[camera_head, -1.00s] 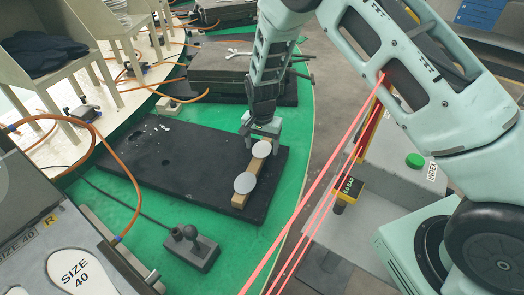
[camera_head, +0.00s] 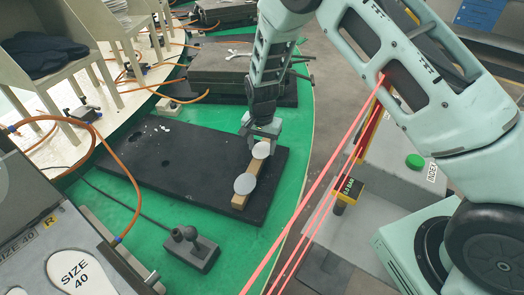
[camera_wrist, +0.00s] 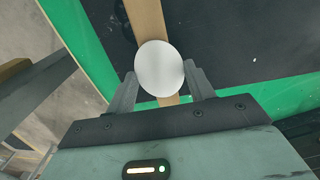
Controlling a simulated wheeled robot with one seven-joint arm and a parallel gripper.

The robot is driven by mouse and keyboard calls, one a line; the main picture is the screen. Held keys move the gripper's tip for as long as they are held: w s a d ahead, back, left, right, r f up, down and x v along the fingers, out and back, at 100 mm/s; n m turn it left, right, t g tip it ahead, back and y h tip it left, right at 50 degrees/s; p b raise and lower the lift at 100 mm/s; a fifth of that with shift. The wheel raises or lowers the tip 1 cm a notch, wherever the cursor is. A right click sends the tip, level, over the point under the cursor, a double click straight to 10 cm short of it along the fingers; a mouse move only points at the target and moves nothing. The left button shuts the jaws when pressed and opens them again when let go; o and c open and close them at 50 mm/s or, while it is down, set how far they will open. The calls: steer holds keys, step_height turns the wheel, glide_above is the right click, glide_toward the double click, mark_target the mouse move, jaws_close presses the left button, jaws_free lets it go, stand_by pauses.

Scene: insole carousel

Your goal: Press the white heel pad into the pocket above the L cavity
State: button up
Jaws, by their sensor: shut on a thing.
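A round white pad (camera_head: 261,150) lies at the far end of a narrow wooden bar (camera_head: 239,201) on the black plate. My gripper (camera_head: 262,137) points down over that end of the bar, with its fingers at the white pad. In the wrist view the white pad (camera_wrist: 159,68) sits between the two fingertips (camera_wrist: 160,88), and the wooden strip (camera_wrist: 147,20) runs beneath it. A second round pad (camera_head: 245,184), light grey, lies nearer on the bar, apart from the fingers. No L cavity or pocket can be made out.
The black plate (camera_head: 120,165) lies on the green table (camera_head: 130,228). A dark block with knobs (camera_head: 192,250) stands in front. At lower left is a SIZE 40 mould (camera_head: 75,268) marked R. Orange hoses (camera_head: 136,185) loop at left. A grey box with a green button (camera_head: 414,161) is at right.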

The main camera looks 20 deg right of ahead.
mark_target(262, 149)
steer(key=shift+r, duration=0.1)
step_height(262, 149, up, 13)
steer(key=p, duration=0.9)
stand_by(0.8)
stand_by(0.4)
steer(key=s+d+f+n+b, duration=0.1)
steer(key=s+d+f+n, duration=0.2)
steer(key=s+d, duration=0.3)
steer(key=s+d+f+n+b, duration=0.1)
steer(key=s+d+f+n, duration=0.3)
steer(key=s+d, duration=0.2)
steer(key=shift+n+b, duration=0.3)
steer(key=shift+n, duration=0.1)
